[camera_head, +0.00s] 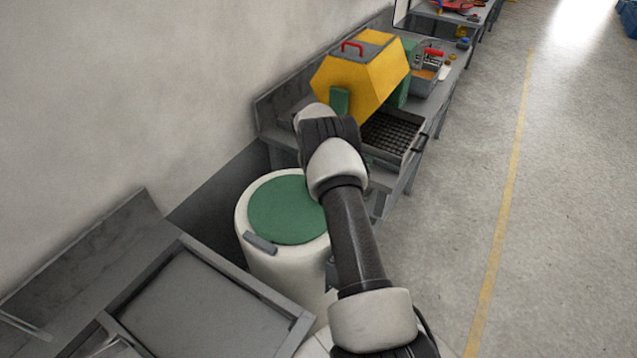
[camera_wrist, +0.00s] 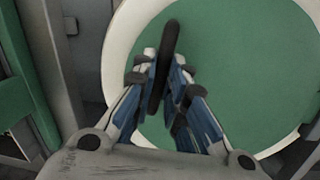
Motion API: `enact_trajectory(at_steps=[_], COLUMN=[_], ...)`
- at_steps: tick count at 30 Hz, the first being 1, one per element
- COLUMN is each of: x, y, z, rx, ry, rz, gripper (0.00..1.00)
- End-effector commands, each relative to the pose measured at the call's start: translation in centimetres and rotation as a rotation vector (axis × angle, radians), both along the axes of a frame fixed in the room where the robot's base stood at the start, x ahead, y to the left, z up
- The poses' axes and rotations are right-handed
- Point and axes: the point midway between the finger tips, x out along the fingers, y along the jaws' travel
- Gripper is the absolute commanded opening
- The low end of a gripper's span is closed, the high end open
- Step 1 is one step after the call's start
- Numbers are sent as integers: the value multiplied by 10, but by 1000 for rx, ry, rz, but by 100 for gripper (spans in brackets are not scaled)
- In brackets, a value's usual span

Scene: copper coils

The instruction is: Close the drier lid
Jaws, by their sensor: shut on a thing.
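A round green lid (camera_head: 285,208) lies on a white drum (camera_head: 275,268), inside its pale rim. A grey tab (camera_head: 260,243) sits at its near edge. The lid (camera_wrist: 260,60) and curved white rim also fill much of the wrist view. My gripper (camera_wrist: 172,72) is over the lid's rim side, its blue and dark fingers shut on a dark bar (camera_wrist: 171,40). How the bar joins the lid is hidden by the fingers. In the head view my arm covers the lid's right edge and hides the fingertips.
Behind the drum stands a bench with a yellow hooded machine (camera_head: 362,72) with a red handle (camera_head: 352,47) and a dark grated tray (camera_head: 392,132). A grey bench (camera_head: 190,300) is at near left. The floor (camera_head: 450,200) at right is clear.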

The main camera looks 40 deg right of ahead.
Motion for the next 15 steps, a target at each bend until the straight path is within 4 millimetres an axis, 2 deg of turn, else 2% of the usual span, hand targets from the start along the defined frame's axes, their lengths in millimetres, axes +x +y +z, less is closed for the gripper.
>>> enact_trajectory(at_steps=[1,13,14,15], x=[-1,-3,-3,-4], y=[-9,-8,-8,-8], z=[-2,-7,-7,-8], rx=[-16,-12,-12,-11], ry=[-9,-1,-1,0], rz=[0,0,0,-1], gripper=[0,0,15,18])
